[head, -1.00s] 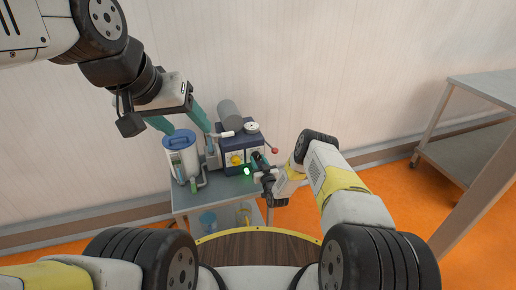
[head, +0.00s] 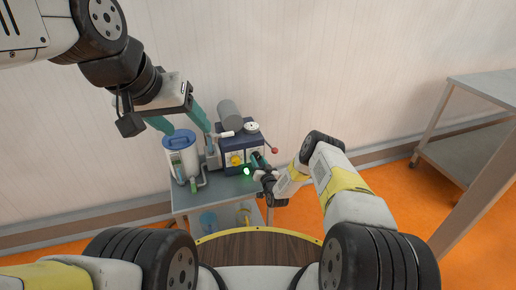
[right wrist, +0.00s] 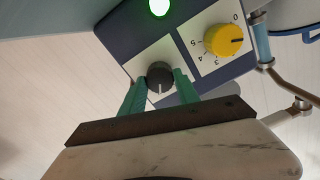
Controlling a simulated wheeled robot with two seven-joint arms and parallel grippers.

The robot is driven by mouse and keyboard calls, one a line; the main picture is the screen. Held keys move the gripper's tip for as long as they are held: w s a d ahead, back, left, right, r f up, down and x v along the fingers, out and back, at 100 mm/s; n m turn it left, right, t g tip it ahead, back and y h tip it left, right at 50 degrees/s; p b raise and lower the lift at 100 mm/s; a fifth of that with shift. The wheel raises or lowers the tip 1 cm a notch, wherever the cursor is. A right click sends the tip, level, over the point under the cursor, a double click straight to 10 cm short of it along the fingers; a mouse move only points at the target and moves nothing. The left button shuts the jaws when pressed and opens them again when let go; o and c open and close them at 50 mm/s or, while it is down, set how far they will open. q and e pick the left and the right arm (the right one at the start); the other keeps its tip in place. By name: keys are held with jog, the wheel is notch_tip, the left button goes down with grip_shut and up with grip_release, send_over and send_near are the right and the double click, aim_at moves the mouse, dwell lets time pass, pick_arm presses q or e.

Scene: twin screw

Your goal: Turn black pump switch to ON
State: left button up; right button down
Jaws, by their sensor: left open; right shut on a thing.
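The black pump switch (right wrist: 160,77) is a round dark knob with a pale pointer line, on a white plate of the blue pump box (head: 239,153). In the right wrist view, my right gripper's teal fingers (right wrist: 160,88) stand on both sides of the knob and are shut on it. The knob's ON and OFF marks cannot be read. In the head view, my right gripper (head: 256,168) is at the front right of the box. My left gripper (head: 188,128) is open and empty, above and left of the box. A green lamp (right wrist: 159,6) glows beside the switch.
A yellow numbered dial (right wrist: 223,40) sits beside the switch. A blue-lidded jug (head: 180,158) stands left of the box on a small grey table (head: 215,194). A red-tipped lever (head: 274,150) sticks out at the right. A metal table (head: 480,140) stands far right.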

jog(key=shift+f, duration=0.1)
jog(key=c, duration=0.9)
grip_release()
jog(key=v, duration=0.8)
